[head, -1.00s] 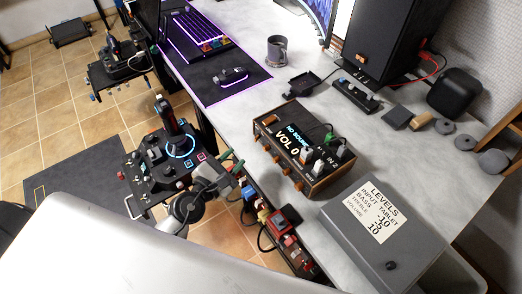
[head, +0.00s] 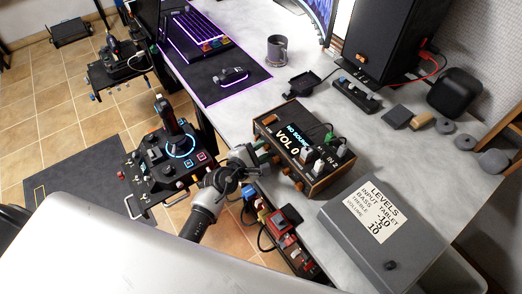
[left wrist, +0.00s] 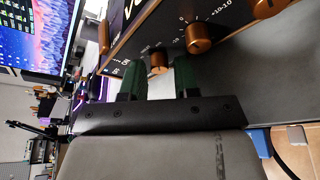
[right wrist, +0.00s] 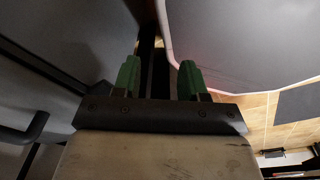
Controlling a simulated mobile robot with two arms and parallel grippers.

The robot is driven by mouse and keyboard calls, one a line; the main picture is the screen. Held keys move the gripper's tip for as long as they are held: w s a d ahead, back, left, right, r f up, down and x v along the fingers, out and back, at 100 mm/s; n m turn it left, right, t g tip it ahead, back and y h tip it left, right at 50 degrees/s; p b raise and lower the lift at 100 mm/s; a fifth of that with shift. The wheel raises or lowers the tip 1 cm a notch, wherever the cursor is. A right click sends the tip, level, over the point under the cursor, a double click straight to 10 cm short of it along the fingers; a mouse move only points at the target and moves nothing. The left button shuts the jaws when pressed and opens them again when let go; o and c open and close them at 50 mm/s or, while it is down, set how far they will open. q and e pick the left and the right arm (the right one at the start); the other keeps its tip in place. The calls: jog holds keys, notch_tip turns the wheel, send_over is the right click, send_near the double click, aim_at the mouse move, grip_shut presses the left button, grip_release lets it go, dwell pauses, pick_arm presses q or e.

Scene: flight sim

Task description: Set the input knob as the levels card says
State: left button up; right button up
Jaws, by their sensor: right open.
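The wood-sided amplifier box (head: 318,186) stands on the desk; its display reads "NO SOURCE" and "VOL 0". The levels card (head: 378,212) reads "INPUT TABLET", with bass, treble and volume lines below. My left gripper (head: 266,153) is at the amplifier's front. In the left wrist view its green fingers (left wrist: 159,80) are open, with a copper knob (left wrist: 158,62) showing between them, gaps on both sides. I cannot read that knob's label. Another copper knob (left wrist: 199,38) with a scale is to its right. My right gripper (right wrist: 157,80) is open and empty, out of the head view.
The card is on a grey box (head: 345,215) at the desk's near edge. Plugs and cables (head: 322,150) stand on the amplifier top. A joystick panel (head: 165,165) is left of my left arm. A mug (head: 277,49) and a black speaker (head: 390,40) stand farther back.

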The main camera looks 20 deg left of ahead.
pick_arm(q)
jog(key=shift+w, duration=0.1)
jog(key=shift+c, duration=0.4)
grip_shut()
jog(key=shift+r+n+p, duration=0.15)
jog(key=shift+n+p, duration=0.15)
jog(key=shift+p, duration=0.45)
jog(key=shift+r+n+g+h+p, duration=0.1)
jog(key=shift+n+g+h+p, duration=0.2)
jog(key=shift+n+g+p, duration=0.65)
jog(key=shift+a+n+h+p, duration=0.1)
jog(key=shift+n+h+p, duration=0.3)
jog(key=shift+n+p, duration=0.45)
jog(key=shift+w+n+g+h+p, duration=0.1)
jog(key=shift+n+g+h+p, duration=0.45)
jog(key=shift+n, duration=0.35)
jog(key=shift+f, duration=0.2)
